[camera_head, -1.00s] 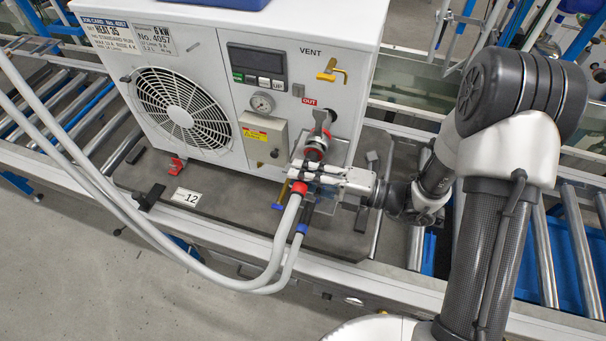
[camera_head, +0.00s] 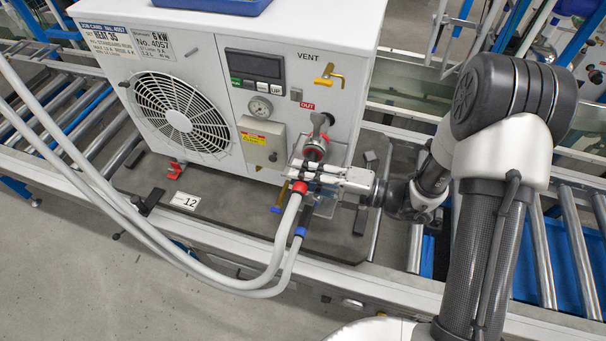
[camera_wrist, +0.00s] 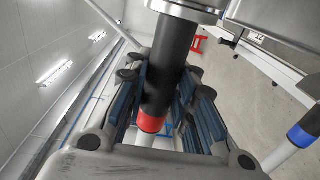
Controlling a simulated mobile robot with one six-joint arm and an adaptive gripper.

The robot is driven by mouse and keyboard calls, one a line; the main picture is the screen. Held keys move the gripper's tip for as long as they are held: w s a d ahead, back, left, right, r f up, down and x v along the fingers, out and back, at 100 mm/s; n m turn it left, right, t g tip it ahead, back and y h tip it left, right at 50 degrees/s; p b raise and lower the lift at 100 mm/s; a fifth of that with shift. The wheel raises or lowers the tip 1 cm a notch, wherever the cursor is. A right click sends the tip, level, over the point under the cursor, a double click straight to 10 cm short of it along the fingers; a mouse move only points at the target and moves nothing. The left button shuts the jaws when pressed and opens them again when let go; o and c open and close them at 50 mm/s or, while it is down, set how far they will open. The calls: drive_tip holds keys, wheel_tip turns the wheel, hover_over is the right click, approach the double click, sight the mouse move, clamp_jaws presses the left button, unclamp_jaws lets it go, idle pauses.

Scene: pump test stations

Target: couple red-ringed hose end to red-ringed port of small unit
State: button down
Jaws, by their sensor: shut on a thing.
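The small unit (camera_head: 288,60) is a white box with a fan grille and a gauge. Its red-ringed port (camera_head: 316,150) is below the OUT label, behind a lever valve (camera_head: 320,128). My gripper (camera_head: 312,176) is shut on the red-ringed hose end (camera_head: 299,188), just below that port. In the wrist view the hose end is a black sleeve (camera_wrist: 172,62) with a red ring (camera_wrist: 152,122), between the finger pads. The sleeve's top meets or nearly meets a metal collar (camera_wrist: 185,10); I cannot tell whether it is seated.
A blue-ringed hose end (camera_head: 301,230) hangs beside the held one; it also shows in the wrist view (camera_wrist: 302,135). Both grey hoses (camera_head: 150,232) loop left. The unit stands on a dark board (camera_head: 235,210) over a roller conveyor (camera_head: 575,245). A yellow vent lever (camera_head: 328,76) is above.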

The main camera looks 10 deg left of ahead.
idle(0.4)
drive_tip(key=c, duration=1.2)
unclamp_jaws()
drive_tip(key=shift+c, duration=0.2)
drive_tip(key=d, duration=1.2)
drive_tip(key=shift+s+r, duration=0.2)
drive_tip(key=shift+s, duration=0.25)
drive_tip(key=shift+r, duration=0.1)
